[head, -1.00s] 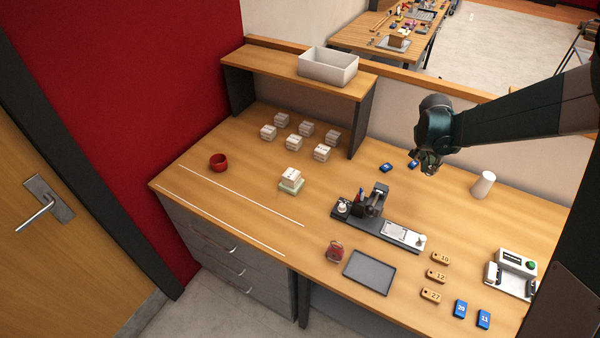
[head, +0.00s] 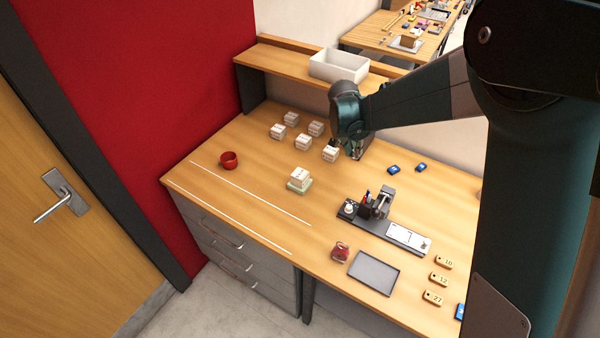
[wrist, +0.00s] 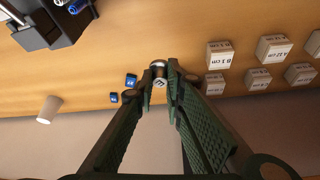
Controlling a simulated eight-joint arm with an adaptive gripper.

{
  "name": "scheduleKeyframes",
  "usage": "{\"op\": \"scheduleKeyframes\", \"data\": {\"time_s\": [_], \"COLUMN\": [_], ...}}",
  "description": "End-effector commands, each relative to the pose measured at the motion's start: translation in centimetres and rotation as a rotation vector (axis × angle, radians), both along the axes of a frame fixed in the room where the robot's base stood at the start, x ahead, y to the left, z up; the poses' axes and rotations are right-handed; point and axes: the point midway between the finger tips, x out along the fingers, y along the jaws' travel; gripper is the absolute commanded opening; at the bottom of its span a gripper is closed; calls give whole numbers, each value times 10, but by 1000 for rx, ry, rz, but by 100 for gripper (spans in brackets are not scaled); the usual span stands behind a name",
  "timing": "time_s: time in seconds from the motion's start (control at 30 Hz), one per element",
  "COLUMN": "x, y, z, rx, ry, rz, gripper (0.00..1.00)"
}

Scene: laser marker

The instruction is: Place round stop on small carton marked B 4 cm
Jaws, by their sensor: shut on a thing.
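In the wrist view, my gripper (wrist: 160,84) is shut on a small round stop (wrist: 159,70), with a metallic rim and a dark marked face, held between the fingertips. In the head view my gripper (head: 354,151) is above the table in front of the shelf, and the stop is too small to make out. Small white cartons (head: 303,142) stand on the table to its left. In the wrist view the nearest carton (wrist: 220,54) has a label starting with B; its number is hard to read. I cannot tell which carton is B 4 cm.
Another white carton (head: 301,175) sits on a greenish base. A red cup (head: 229,160), a dark marking fixture (head: 382,203), a grey tray (head: 374,273) and blue tags (head: 394,169) are on the table. A white bin (head: 339,65) stands on the shelf. The left table area is mostly clear.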

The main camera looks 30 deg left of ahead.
Motion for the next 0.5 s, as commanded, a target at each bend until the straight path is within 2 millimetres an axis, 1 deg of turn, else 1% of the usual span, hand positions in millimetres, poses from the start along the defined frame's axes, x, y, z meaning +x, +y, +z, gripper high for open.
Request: {"op": "scheduleKeyframes", "data": {"time_s": [0.03, 0.2, 0.4, 0.5], "x": [-8, -36, -70, -86], "y": [16, 62, 112, 132], "z": [3, 8, 13, 16], "rx": [0, 0, 0, 0], "ry": [0, 0, 0, 0], "rz": [18, 74, 135, 161], "gripper": [0, 0, 0, 0]}}
